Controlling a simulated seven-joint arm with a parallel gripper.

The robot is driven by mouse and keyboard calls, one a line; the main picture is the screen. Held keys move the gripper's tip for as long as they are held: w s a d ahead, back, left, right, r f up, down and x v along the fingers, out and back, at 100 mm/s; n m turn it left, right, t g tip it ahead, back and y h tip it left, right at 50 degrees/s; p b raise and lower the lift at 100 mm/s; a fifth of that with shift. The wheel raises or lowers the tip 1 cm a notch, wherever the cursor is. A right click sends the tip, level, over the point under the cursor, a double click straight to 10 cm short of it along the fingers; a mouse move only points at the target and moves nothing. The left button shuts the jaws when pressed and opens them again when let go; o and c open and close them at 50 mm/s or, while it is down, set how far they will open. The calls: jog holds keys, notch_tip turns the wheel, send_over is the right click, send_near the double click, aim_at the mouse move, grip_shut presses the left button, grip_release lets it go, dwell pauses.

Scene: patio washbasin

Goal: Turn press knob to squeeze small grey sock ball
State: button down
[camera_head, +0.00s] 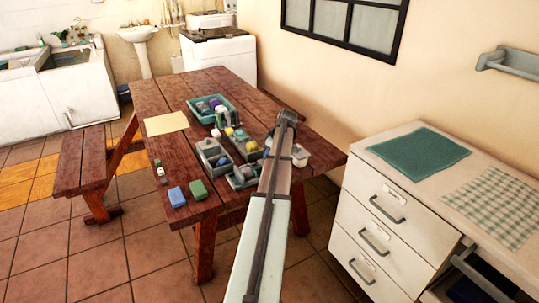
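My arm reaches from the bottom middle up over the right part of the wooden table (160,95), and its dark far joint is over the table. My gripper's fingers do not show; the arm seems to hide them. No press knob can be made out. A teal basin (196,117) on the table holds several small dark, grey and purple lumps. I cannot tell whether one of these is the small grey sock ball. Grey trays (208,163) with several small items stand nearer, partly behind my arm.
A blue block (177,197), a green block (198,190) and small bottles stand at the table's near left. A yellow sheet (166,124) lies on clear wood. A bench (80,160) is at left. A white drawer cabinet (385,225) with a teal cloth (418,153) is at right.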

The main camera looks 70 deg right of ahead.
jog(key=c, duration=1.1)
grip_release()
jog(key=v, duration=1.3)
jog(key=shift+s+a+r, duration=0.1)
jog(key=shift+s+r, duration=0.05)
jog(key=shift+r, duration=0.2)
